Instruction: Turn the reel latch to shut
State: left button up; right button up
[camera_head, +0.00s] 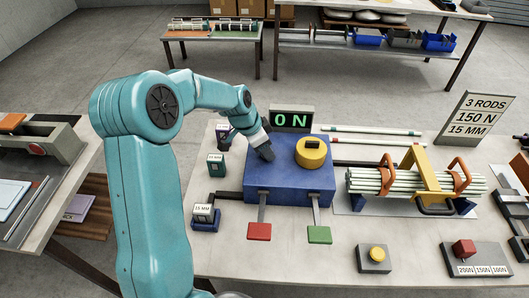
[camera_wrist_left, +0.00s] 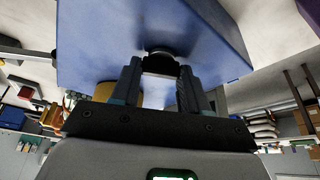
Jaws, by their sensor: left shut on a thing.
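A blue housing (camera_head: 290,184) stands on the table with a yellow reel (camera_head: 311,152) on its top right. My left gripper (camera_head: 266,153) is over the housing's top left corner, pointing down. In the left wrist view the picture is upside down: the blue housing (camera_wrist_left: 165,22) fills the top and my left gripper's fingers (camera_wrist_left: 162,68) are shut on a dark round knob (camera_wrist_left: 162,50) against it. The knob appears to be the reel latch. In the head view my gripper hides it, so its turn angle cannot be told. My right gripper is not in view.
A display (camera_head: 291,119) behind the housing reads 0 N. A red pedal (camera_head: 259,231) and a green pedal (camera_head: 319,234) stick out in front. To the right is a rod bundle (camera_head: 385,182) in an orange-clamped cradle. A yellow button (camera_head: 377,254) and a selector panel (camera_head: 477,268) sit in front.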

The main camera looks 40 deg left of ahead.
pick_arm(q)
jog(key=n+y+b, duration=0.1)
jog(key=n, duration=0.1)
jog(key=shift+w+d+n+t, duration=0.1)
jog(key=shift+n+t, duration=0.2)
jog(key=shift+n, duration=0.1)
jog(key=shift+n+y+b, duration=0.4)
jog(key=shift+n+b, duration=0.45)
jog(key=shift+n, duration=0.05)
jog(key=n+y+b, duration=0.2)
jog(key=n+b, duration=0.3)
jog(key=b, duration=0.1)
jog(key=shift+w, duration=0.1)
jog(key=shift+r+n+g+y+b, duration=0.2)
jog(key=shift+n+g+y+b, duration=0.3)
jog(key=shift+n+b, duration=0.95)
jog(key=o, duration=0.8)
jog(key=shift+c, duration=0.2)
jog(key=o, duration=0.3)
jog(key=shift+f, duration=0.1)
